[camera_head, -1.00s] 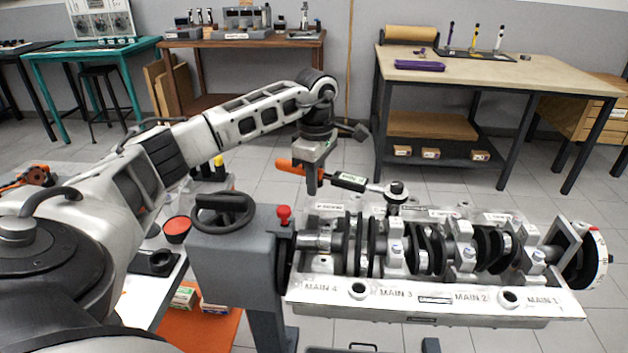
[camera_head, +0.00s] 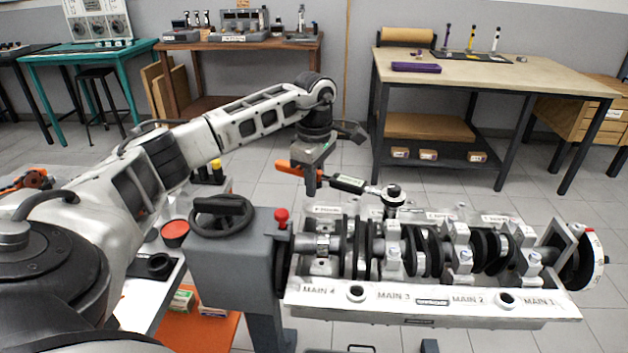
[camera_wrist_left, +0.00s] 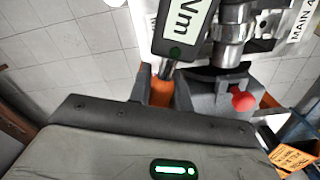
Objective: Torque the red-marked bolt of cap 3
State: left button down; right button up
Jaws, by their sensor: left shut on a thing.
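My left gripper (camera_head: 312,180) is shut on the torque wrench (camera_head: 350,184) at its orange handle, which also shows in the left wrist view (camera_wrist_left: 160,92). Cap 3 is a silver block across the crankshaft above the MAIN 3 label. The head hides whatever lies under it, so I cannot tell whether it is seated on a bolt. No red bolt mark shows. My right gripper is not in view.
The engine block (camera_head: 430,312) lies on a grey stand with a handwheel (camera_head: 222,213) and red knob (camera_head: 282,215) left of the crankshaft. Cap 2 (camera_head: 460,258) and cap 1 (camera_head: 530,260) stand to the right. A workbench (camera_head: 560,82) stands behind, across open floor.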

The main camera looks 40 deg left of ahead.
pick_arm(q)
jog(key=shift+r, duration=0.1)
jog(key=shift+w+a, duration=0.1)
jog(key=shift+w, duration=0.2)
jog(key=shift+m, duration=0.3)
dwell(0.5)
jog(key=shift+w+p, duration=0.3)
jog(key=shift+w+a+m, duration=0.1)
jog(key=shift+w+m, duration=0.2)
dwell(0.6)
jog(key=shift+w, duration=0.25)
dwell(0.6)
jog(key=shift+w+a+m+p, duration=0.1)
jog(key=shift+w+m+p, duration=0.2)
jog(key=shift+m, duration=0.1)
dwell(0.6)
jog(key=shift+w+m, duration=0.3)
dwell(0.5)
jog(key=shift+w, duration=0.25)
dwell(0.5)
